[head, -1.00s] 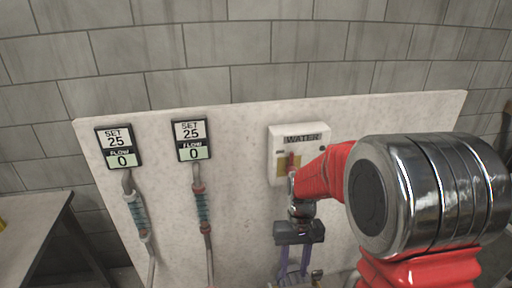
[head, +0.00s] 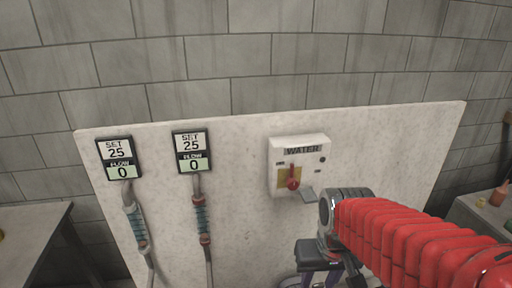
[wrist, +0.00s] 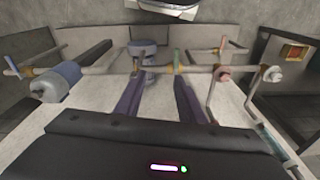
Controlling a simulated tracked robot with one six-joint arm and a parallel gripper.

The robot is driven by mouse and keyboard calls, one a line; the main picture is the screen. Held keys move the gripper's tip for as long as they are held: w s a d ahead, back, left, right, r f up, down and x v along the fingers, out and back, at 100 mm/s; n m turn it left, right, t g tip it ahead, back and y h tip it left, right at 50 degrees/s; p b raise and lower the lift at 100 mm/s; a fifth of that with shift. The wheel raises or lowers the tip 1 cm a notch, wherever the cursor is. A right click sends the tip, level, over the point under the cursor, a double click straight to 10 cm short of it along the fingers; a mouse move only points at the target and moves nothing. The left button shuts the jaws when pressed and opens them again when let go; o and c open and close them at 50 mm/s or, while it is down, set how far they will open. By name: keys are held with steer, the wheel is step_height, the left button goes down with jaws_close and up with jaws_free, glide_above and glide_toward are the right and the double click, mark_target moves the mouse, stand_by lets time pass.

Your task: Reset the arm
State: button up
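My red ribbed arm (head: 410,235) reaches in from the lower right in the head view, with a silver joint near its end. My gripper (head: 318,282) hangs below its dark body at the bottom edge, in front of the white panel, and its tips are cut off there. In the wrist view, the two purple fingers of my gripper (wrist: 163,78) stand apart, with no held thing visible between them. Pipes cross the picture near the fingertips; I cannot tell whether they touch.
The white panel (head: 245,240) carries two displays (head: 119,158) (head: 191,152) with hoses below. A table (head: 35,225) stands left; a side surface with bottles (head: 499,194) stands right.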

steer(key=s+d+r+t, duration=0.1)
steer(key=s+r+t, duration=0.3)
steer(key=r, duration=0.4)
steer(key=shift+s+d+r, duration=0.15)
steer(key=shift+s+d, duration=0.25)
steer(key=shift+s, duration=0.5)
steer(key=shift+c, duration=0.6)
